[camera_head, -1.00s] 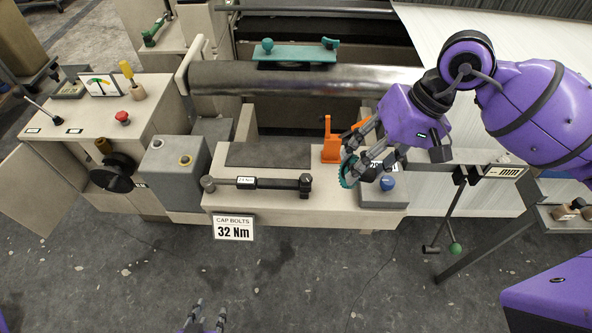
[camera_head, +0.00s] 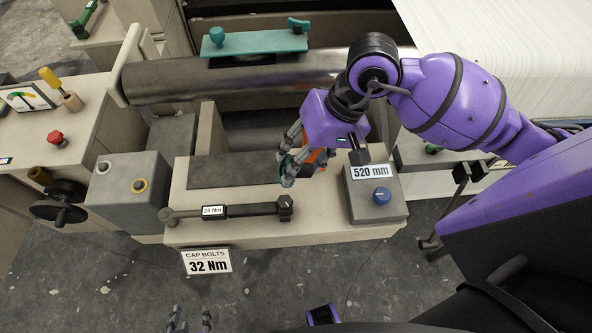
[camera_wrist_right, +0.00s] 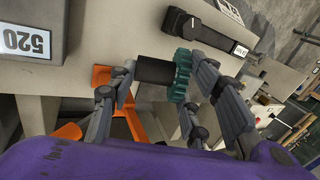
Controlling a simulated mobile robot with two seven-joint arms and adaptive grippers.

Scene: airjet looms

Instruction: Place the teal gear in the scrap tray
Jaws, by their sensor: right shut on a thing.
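The teal gear (camera_wrist_right: 181,76) with its black hub (camera_wrist_right: 153,70) is held between the fingers of my right gripper (camera_wrist_right: 165,75) in the right wrist view. In the head view my right gripper (camera_head: 291,166) is shut on it above the loom's front ledge, just right of the dark flat pad (camera_head: 235,171); the gear is mostly hidden by the fingers. My left gripper (camera_head: 190,322) shows only its fingertips at the bottom edge of the head view, apart and empty. I cannot make out a scrap tray in either view.
A torque wrench (camera_head: 228,211) lies along the ledge's front. A grey box with a blue knob (camera_head: 381,195) stands at its right end. An orange fixture (camera_wrist_right: 104,76) is close by my right gripper. A grey box with buttons (camera_head: 128,190) is at the left.

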